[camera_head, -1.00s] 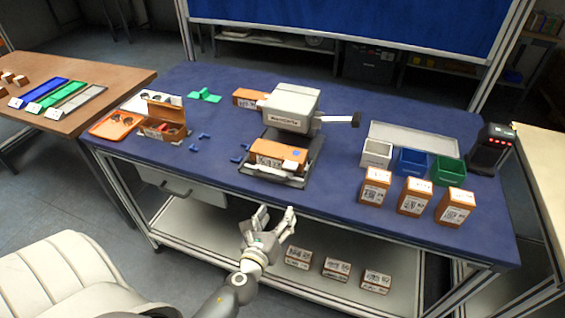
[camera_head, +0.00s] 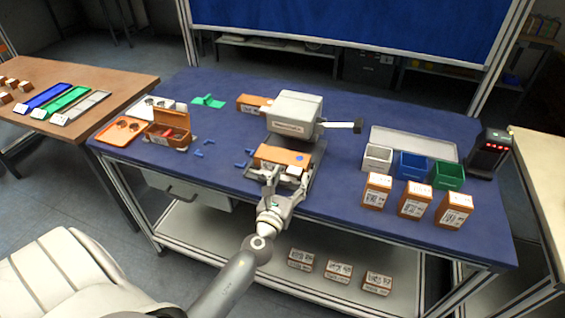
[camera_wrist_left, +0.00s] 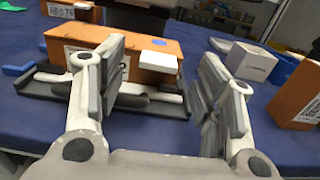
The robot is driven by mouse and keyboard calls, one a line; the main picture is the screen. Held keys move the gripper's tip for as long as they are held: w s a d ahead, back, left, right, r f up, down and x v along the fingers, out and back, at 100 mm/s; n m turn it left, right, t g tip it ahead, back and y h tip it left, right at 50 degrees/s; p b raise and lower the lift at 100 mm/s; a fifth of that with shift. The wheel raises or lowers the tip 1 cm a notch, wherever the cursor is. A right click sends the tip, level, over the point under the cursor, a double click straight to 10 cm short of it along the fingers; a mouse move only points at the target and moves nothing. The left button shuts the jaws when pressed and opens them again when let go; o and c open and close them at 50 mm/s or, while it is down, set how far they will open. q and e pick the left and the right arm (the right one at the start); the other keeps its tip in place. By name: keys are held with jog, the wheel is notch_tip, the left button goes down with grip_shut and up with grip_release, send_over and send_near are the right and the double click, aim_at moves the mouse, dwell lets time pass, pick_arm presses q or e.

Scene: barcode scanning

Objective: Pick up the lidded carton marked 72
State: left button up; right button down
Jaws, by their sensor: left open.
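An orange-brown carton (camera_head: 281,155) lies on the dark tray of the grey press-like machine. In the left wrist view this carton (camera_wrist_left: 148,55) has a blue dot on top and a white label on its front. I cannot read its number. My left gripper (camera_head: 285,180) is open and empty at the near side of this carton. In the left wrist view the left gripper's fingers (camera_wrist_left: 160,75) are spread, and the left finger covers part of the carton's front. Another carton (camera_head: 250,104) lies behind, left of the machine; its label (camera_wrist_left: 64,10) seems to end in 76. My right gripper is not in view.
The grey machine (camera_head: 295,113) with a side lever stands just behind. Three upright cartons (camera_head: 414,199) stand at right, before white, blue and green bins (camera_head: 447,175). An open carton (camera_head: 168,134), an orange tray (camera_head: 119,131) and small blue parts are at left. More cartons (camera_head: 338,270) lie on the lower shelf.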

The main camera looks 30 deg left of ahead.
aim_at(282, 162)
pick_arm(q)
jog(key=shift+x, duration=1.45)
jog(key=shift+c, duration=0.3)
jog(key=c, duration=0.9)
jog(key=shift+c, duration=1.2)
jog(key=shift+r, duration=0.1)
